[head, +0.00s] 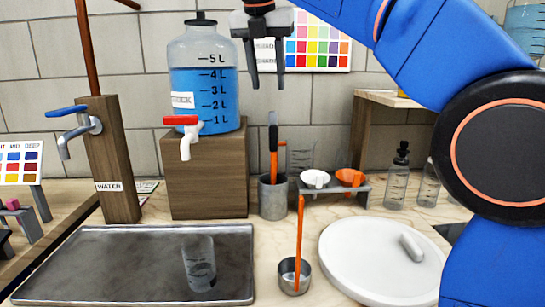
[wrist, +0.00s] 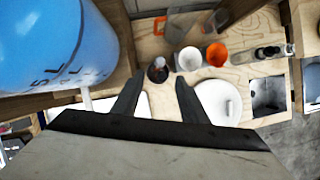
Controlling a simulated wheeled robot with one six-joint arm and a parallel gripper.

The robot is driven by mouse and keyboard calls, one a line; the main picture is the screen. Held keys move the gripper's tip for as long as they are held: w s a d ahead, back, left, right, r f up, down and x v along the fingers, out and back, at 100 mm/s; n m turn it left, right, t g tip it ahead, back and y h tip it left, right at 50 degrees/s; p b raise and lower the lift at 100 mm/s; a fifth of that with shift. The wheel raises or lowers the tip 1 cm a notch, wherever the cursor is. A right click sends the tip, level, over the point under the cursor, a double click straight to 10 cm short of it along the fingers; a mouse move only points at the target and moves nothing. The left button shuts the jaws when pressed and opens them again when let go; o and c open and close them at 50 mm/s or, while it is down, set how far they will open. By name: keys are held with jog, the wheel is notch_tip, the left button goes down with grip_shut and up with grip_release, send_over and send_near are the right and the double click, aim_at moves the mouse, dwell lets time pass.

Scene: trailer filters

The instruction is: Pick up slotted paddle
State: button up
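A blue-filled jug (head: 205,85) on a wooden block (head: 207,180) stands left of my gripper. A rack with a white funnel (head: 315,178) and an orange funnel (head: 350,177) is right of the canister. A metal tray (head: 100,270) and white round plate (head: 370,270) lie in front.

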aim_at(273, 123)
jog(key=x, duration=1.3)
jog(key=shift+f, duration=0.35)
grip_shut()
